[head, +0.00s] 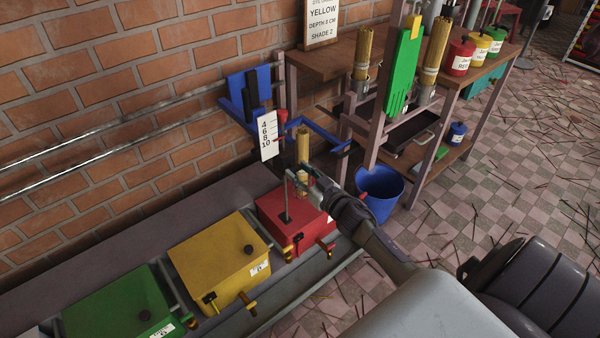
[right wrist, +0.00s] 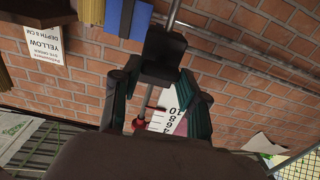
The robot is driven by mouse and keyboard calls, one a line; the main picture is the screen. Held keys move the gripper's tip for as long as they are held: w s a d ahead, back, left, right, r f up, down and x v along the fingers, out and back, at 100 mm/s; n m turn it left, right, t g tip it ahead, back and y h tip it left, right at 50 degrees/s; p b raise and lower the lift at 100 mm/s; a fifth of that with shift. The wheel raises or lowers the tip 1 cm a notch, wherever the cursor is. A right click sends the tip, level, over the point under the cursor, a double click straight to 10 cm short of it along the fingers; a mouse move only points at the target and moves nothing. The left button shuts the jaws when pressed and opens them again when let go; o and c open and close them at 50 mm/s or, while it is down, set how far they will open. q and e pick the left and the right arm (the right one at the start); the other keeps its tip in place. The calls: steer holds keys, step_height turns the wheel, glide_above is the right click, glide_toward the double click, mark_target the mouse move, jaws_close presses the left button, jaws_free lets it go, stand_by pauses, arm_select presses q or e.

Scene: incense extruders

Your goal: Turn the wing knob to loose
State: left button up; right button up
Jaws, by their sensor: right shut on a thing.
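My right gripper (head: 308,184) reaches in from the lower right, above the red box (head: 274,210) and beside a thin upright rod (head: 287,190). In the right wrist view, turned upside down, its two fingers (right wrist: 161,72) close on a dark block, which I take for the wing knob (right wrist: 164,52). The gripper hides this knob in the head view, and I cannot tell its turn angle. The white depth scale (head: 267,136) stands just behind; in the wrist view the scale (right wrist: 172,112) shows between the fingers with a red piece (right wrist: 150,126). My left gripper is out of view.
A yellow box (head: 215,258) and a green box (head: 112,305) stand left of the red one. A blue bucket (head: 380,195) stands to the right. The shelf frame (head: 448,105) holds red, yellow and green pots. The brick wall (head: 110,110) closes the back.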

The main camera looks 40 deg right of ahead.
steer(key=shift+c, duration=0.5)
